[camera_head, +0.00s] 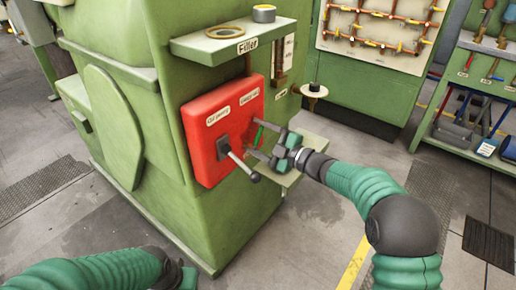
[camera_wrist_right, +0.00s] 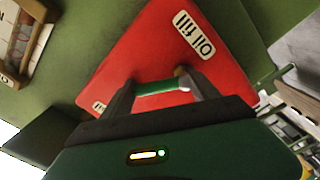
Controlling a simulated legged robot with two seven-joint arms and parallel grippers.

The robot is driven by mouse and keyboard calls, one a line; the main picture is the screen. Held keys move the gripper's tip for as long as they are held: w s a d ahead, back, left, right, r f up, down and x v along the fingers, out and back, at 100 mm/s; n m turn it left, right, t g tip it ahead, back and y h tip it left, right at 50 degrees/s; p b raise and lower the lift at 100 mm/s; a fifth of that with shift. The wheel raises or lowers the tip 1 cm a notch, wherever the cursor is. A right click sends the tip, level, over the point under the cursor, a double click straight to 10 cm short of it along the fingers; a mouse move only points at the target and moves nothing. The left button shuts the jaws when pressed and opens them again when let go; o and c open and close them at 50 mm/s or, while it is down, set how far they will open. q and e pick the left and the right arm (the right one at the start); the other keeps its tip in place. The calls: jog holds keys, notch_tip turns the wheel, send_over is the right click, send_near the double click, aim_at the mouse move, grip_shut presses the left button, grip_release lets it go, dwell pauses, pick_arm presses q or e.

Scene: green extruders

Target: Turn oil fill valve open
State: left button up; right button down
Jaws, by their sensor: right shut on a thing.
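The red valve box (camera_head: 207,165) is fixed to the green machine and carries two labelled valves. The oil fill label (camera_wrist_right: 194,35) shows on the red face in the right wrist view. The green valve handle (camera_head: 259,135) sits on the box's right side. My right gripper (camera_head: 256,141) is shut on this handle; in the right wrist view the green handle (camera_wrist_right: 160,87) lies between its two fingers.
A green shelf (camera_head: 215,50) marked Filler juts out above the box. A small green ledge (camera_head: 287,180) lies below my right gripper. Racks with tools (camera_head: 475,75) stand at the right. The floor in front is clear.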

jog(key=shift+s+a+f+n+b, duration=0.25)
jog(key=shift+n+b, duration=0.4)
jog(key=shift+n, duration=0.25)
pick_arm(q)
notch_tip(320, 180, down, 6)
jog(key=s+b, duration=0.1)
jog(key=b, duration=0.3)
pick_arm(e)
jog(key=shift+s+a+r+n, duration=0.1)
jog(key=shift+s+n, duration=0.1)
jog(key=shift+n, duration=0.55)
jog(key=shift+s+a+n, duration=0.15)
jog(key=shift+n, duration=0.65)
jog(key=shift+s+a+r+n, duration=0.1)
jog(key=shift+s+n, duration=0.1)
jog(key=shift+n, duration=0.55)
jog(key=shift+f, duration=0.1)
jog(key=c, duration=0.6)
grip_release()
jog(key=o, duration=0.4)
jog(key=shift+r, duration=0.2)
